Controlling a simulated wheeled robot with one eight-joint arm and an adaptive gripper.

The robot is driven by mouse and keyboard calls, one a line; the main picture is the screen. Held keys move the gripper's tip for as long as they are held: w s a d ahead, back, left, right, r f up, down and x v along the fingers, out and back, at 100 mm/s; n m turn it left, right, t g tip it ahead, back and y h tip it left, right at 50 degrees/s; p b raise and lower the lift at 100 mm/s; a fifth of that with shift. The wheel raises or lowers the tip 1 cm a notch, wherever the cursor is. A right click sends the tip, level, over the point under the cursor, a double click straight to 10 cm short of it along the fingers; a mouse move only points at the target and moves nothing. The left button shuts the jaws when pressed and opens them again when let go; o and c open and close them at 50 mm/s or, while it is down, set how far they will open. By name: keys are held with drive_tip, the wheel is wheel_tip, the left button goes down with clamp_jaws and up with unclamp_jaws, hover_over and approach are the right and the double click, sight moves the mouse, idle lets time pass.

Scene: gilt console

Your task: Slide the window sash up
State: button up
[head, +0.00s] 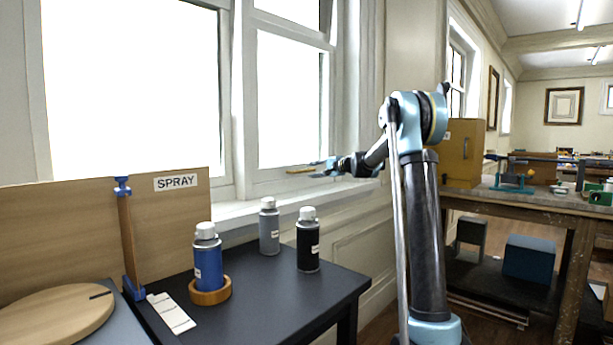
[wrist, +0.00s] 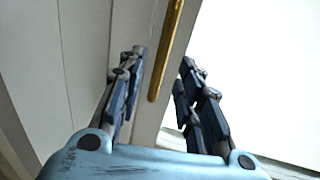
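The window sash (head: 268,181) is the white lower frame of the right-hand window, with bright glass above its bottom rail. A thin brass bar handle (head: 298,171) lies along that rail. My gripper (head: 322,169) is at the right end of the handle, reaching in from the right. In the wrist view the gripper (wrist: 164,58) is open, with one blue-grey finger on each side of the brass handle (wrist: 166,48). The handle lies nearer the left finger, and gaps show on both sides. The white sash frame (wrist: 152,112) shows behind it.
A dark table (head: 275,290) stands below the window with a blue spray can (head: 208,262) in a wooden ring, a grey can (head: 269,230) and a black can (head: 308,245). A wooden board (head: 185,205) labelled SPRAY stands left. A workbench (head: 540,200) is at right.

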sight(307, 171)
drive_tip(key=shift+x, duration=3.1)
drive_tip(key=shift+d, duration=0.1)
clamp_jaws()
